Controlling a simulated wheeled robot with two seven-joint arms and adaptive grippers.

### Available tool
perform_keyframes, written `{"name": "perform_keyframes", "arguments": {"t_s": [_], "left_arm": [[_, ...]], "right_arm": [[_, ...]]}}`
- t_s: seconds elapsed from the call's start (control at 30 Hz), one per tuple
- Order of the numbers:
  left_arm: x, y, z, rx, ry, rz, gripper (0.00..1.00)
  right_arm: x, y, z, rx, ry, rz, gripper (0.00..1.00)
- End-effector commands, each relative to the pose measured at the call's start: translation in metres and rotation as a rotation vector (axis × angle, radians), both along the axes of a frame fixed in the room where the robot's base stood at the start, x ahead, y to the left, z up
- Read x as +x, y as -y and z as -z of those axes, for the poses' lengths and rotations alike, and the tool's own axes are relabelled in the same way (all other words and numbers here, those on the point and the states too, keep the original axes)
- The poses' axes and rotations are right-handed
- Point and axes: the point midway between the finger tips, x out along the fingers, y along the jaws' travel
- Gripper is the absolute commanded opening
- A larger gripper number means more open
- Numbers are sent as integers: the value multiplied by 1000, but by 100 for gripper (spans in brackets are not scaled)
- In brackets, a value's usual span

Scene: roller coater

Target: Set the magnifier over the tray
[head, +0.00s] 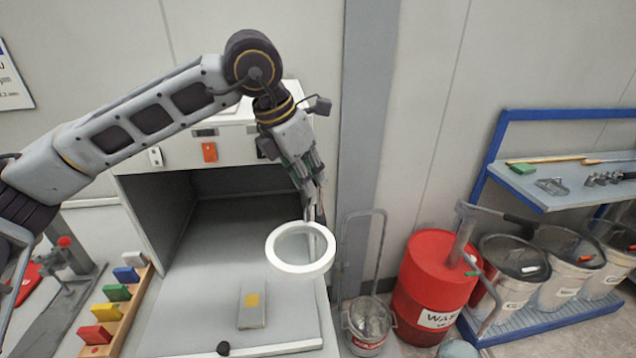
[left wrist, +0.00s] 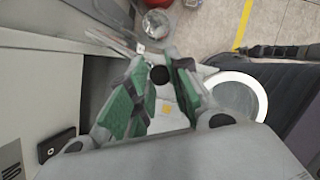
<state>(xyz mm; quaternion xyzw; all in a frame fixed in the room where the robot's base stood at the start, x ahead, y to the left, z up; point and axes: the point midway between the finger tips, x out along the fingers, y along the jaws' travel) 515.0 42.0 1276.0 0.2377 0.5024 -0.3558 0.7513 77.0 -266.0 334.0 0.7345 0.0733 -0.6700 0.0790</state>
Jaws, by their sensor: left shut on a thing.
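The magnifier (head: 300,268) is a round lens in a thick white ring, hanging in front of the open grey booth. It also shows at the right of the left wrist view (left wrist: 262,98). My left gripper (head: 317,212) reaches down from above and is shut on the magnifier near the ring's upper right edge. The light grey tray (head: 290,325) lies below at the booth's mouth, with a grey plate (head: 250,318) bearing a yellow square on it. In the head view the ring overlaps the tray's right part. I cannot tell the height between them. My right gripper is not in view.
A wooden rack (head: 125,325) with coloured blocks stands left of the tray. A red waste drum (head: 425,275) and a small metal can (head: 367,325) stand on the floor at right. Lidded buckets stand beneath a blue shelf (head: 560,190). The booth walls enclose the tray's back.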

Motion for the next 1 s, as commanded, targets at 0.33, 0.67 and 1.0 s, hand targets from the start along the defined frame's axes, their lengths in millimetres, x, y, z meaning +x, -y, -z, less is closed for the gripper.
{"name": "perform_keyframes", "arguments": {"t_s": [0.33,0.67,1.0], "left_arm": [[7,-25,0,-4,2,194,0],[16,-45,-2,-4,4,375,0],[24,-58,-3,-3,4,498,0]], "right_arm": [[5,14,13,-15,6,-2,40],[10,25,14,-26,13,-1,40],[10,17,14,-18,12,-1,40]]}}
